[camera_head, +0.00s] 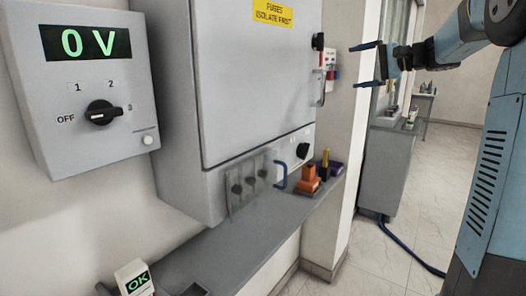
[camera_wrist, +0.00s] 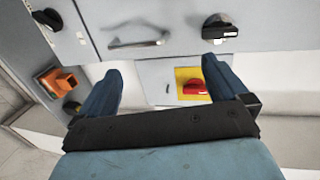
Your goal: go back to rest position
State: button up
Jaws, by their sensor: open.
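My gripper (camera_head: 366,66) is at the upper right in the head view, at the end of my blue arm. Its two blue fingers are spread apart and point left toward the right side of the grey cabinet (camera_head: 255,80). Nothing shows between the fingers in the head view. In the wrist view my gripper (camera_wrist: 160,85) is also open and empty.
A grey box (camera_head: 90,90) at left reads "0 V". A grey shelf (camera_head: 225,250) below the cabinet carries an orange block (camera_head: 308,178) and a small device reading "OK" (camera_head: 136,279). A blue handle (camera_head: 281,175) juts from the lower panel. Open floor (camera_head: 425,170) lies at right, with a cable.

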jog(key=s+a+f+n+g+h, duration=0.1)
jog(key=s+a+f+h, duration=0.15)
jog(key=s, duration=0.35)
jog(key=s+a+f+n+g+h, duration=0.1)
jog(key=s+a+f, duration=0.3)
jog(key=s, duration=0.2)
jog(key=s+a+f+g+h, duration=0.2)
jog(key=s+a+f, duration=0.1)
jog(key=s, duration=0.3)
jog(key=s+d+f+n+h, duration=0.2)
jog(key=s+f, duration=0.4)
jog(key=s, duration=0.3)
jog(key=s+d+f+n+h, duration=0.2)
jog(key=s+f+h, duration=0.3)
jog(key=s, duration=0.5)
jog(key=shift+f+n+t, duration=0.4)
jog(key=shift+f, duration=0.55)
jog(key=shift+h, duration=0.25)
